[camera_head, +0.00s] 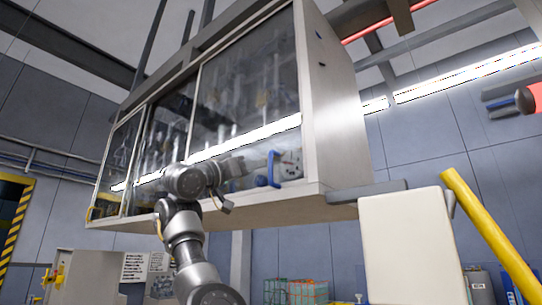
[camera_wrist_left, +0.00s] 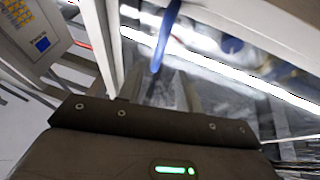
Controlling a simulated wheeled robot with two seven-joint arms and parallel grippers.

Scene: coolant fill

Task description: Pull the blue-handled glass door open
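The blue handle (camera_head: 272,168) is a short upright bar near the lower right corner of the large right glass door (camera_head: 245,90) of a wall cabinet. The door looks shut. My left gripper (camera_head: 234,186) is just left of the handle in the head view, its fingers apart and apparently empty. In the left wrist view, the blue handle (camera_wrist_left: 165,38) runs down from the top edge, ahead of the dark gripper body (camera_wrist_left: 150,130). I cannot tell whether any finger touches it. My right gripper is not in view.
The cabinet's white side wall (camera_head: 335,95) is right of the door. A pale box-like panel (camera_head: 412,248) and a slanted yellow bar (camera_head: 490,235) stand at the lower right.

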